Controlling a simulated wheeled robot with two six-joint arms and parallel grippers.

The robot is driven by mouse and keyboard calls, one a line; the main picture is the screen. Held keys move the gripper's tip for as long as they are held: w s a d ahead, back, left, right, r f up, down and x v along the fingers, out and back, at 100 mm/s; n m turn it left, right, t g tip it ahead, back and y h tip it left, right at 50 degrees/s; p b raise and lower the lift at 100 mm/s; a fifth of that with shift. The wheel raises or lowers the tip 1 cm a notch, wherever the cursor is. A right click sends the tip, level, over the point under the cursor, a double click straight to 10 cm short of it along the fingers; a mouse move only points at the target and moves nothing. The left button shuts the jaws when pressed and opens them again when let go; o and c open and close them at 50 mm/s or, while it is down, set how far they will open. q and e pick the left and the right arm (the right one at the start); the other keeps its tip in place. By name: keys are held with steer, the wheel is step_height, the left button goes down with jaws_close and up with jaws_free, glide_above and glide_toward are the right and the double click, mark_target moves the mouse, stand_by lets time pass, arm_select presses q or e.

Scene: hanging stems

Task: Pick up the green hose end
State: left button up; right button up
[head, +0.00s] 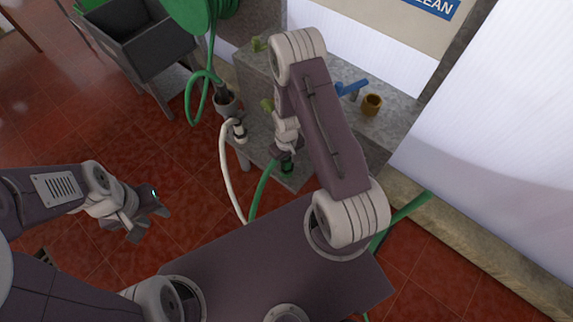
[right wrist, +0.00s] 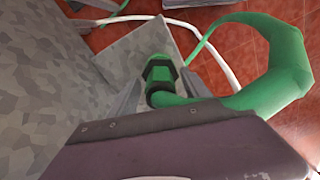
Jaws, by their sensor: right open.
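The green hose end (right wrist: 160,74), a green fitting with black rings, stands between the two fingers of my right gripper (right wrist: 160,92) in the right wrist view. The fingers are apart, one on each side of it; I cannot tell whether either touches it. In the head view the hose end (head: 287,167) shows just below my right gripper (head: 287,152), partly hidden by it. Its green hose (head: 262,190) bends down and to the left. My left gripper (head: 150,215) is open and empty over the red floor, far from the hose.
A grey stone counter (head: 335,122) carries a blue tap handle (head: 352,88) and a brown cup (head: 372,104). A white hose (head: 224,165) hangs left of the green hose end. A green hose reel (head: 200,12) and a dark sink (head: 130,45) are behind. Tiled floor is free at left.

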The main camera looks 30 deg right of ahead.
steer(key=shift+f, duration=0.3)
steer(key=shift+r, duration=0.1)
steer(key=shift+c, duration=0.4)
jaws_close()
steer(key=shift+r, duration=0.1)
steer(key=shift+r, duration=0.35)
steer(key=r, duration=0.2)
steer(key=r+p, duration=0.1)
steer(key=r, duration=0.1)
steer(key=shift+s+a, duration=0.25)
steer(key=shift+s, duration=0.05)
steer(key=s+a+r+p, duration=0.4)
steer(key=s+a+r, duration=0.1)
steer(key=s, duration=0.4)
steer(key=shift+s+r, duration=0.25)
steer(key=shift+r, duration=0.35)
